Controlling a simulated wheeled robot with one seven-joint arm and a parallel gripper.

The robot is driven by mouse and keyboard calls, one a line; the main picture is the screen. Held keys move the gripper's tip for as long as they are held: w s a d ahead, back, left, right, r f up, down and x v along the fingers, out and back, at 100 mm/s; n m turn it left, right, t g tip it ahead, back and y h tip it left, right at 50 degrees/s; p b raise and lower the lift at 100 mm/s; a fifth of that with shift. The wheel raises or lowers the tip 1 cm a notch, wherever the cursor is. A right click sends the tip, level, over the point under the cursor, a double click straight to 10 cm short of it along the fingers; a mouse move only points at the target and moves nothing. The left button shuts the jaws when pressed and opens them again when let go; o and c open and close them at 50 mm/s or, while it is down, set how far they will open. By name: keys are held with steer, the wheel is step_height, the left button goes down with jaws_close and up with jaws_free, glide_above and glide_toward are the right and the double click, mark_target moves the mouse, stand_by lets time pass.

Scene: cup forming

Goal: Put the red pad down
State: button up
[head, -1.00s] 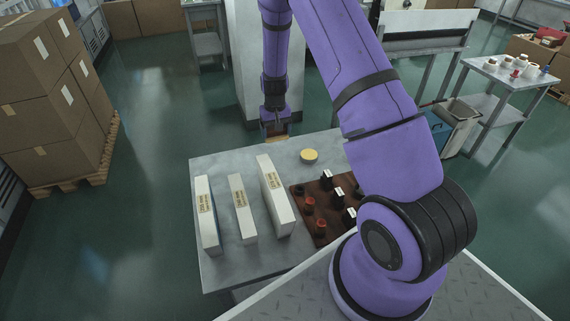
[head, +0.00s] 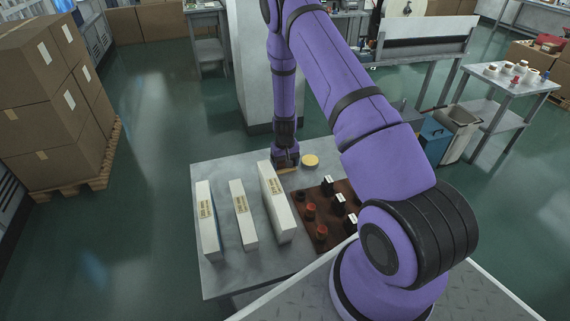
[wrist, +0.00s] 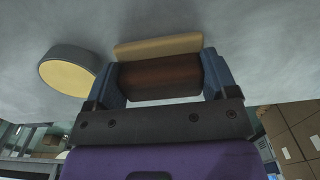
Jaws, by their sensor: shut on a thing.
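My gripper (head: 287,162) is low at the far edge of the grey metal table, just behind the white boxes. In the wrist view my gripper (wrist: 162,72) has its two blue fingers shut on the red pad (wrist: 160,80), a dark red-brown block. A tan strip (wrist: 158,46) lies along the pad's far side and seems to belong to it. In the head view the pad is mostly hidden by the gripper, with a tan edge showing below. I cannot tell whether the pad touches the table.
A round yellow-topped tin (head: 310,161) stands close right of the gripper, also in the wrist view (wrist: 70,75). A brown board (head: 309,224) with black and red pieces lies to the right. Table (head: 220,268) is bare at front left.

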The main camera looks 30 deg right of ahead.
steer(key=shift+f, duration=0.2)
steer(key=o, duration=0.9)
